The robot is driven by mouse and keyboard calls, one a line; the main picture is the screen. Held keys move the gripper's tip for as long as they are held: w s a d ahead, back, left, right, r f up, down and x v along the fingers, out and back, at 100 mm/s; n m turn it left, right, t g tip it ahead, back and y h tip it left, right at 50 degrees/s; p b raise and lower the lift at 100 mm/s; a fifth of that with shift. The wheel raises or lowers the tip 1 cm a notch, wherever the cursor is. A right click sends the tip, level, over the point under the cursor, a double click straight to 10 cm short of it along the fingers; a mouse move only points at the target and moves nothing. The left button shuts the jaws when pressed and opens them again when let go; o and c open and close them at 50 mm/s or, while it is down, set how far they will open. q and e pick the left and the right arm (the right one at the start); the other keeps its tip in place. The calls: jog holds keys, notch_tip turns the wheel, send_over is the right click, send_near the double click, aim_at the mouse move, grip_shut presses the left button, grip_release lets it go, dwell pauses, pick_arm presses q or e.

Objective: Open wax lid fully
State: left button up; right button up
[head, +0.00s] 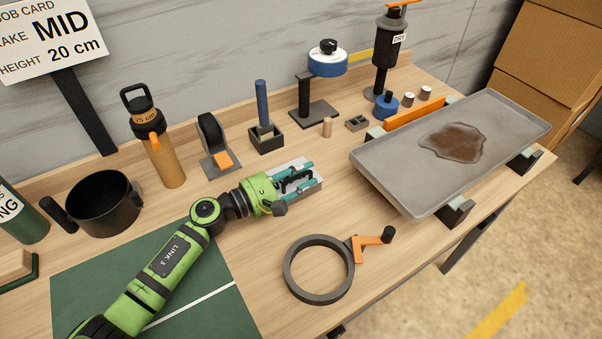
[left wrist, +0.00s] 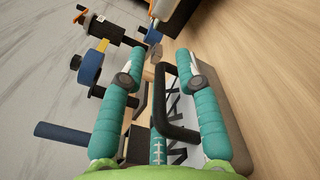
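The wax box is a pale grey box (head: 316,187) on the bench in the middle of the head view, partly hidden by my left gripper (head: 308,174). In the left wrist view its white face (left wrist: 176,150) carries the letters WAX. A black bar handle (left wrist: 182,104) rises from that face. My left gripper (left wrist: 167,62) has its two teal fingers apart, one on each side of the handle. I cannot tell whether either finger touches it. The lid looks closed, but its seam is hidden. My right gripper is in neither view.
A grey tray (head: 397,187) with a brown stain stands at the right. A dark ring with an orange arm (head: 289,284) lies in front. A blue-handled tool in a black holder (head: 268,143) and a wooden peg (head: 327,128) stand behind the box. A black pot (head: 104,205) is at left.

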pick_arm(q)
grip_shut()
jog(key=shift+r, duration=0.15)
jog(key=shift+w+a+r+n+p, duration=0.15)
jog(key=shift+w+r+n+p, duration=0.2)
jog(key=shift+n, duration=0.3)
jog(key=shift+w+a+r+n+p, duration=0.15)
jog(key=shift+r+n, duration=0.25)
jog(key=shift+n, duration=0.25)
jog(key=n, duration=0.1)
jog(key=w+a+r+n, duration=0.1)
jog(key=shift+r+n, duration=0.25)
jog(key=shift+n, duration=0.15)
jog(key=w+n, duration=0.1)
jog(key=w+a+r+n, duration=0.1)
jog(key=n, duration=0.1)
jog(key=shift+a+r+n, duration=0.1)
jog(key=shift+n, duration=0.2)
jog(key=shift+w+a+r+n, duration=0.15)
jog(key=shift+w+a+n, duration=0.3)
jog(key=shift+n, duration=0.45)
jog(key=shift+w+a+r+n, duration=0.1)
jog(key=shift+w+a+n, duration=0.3)
jog(key=shift+n, duration=0.5)
jog(key=shift+w, duration=0.15)
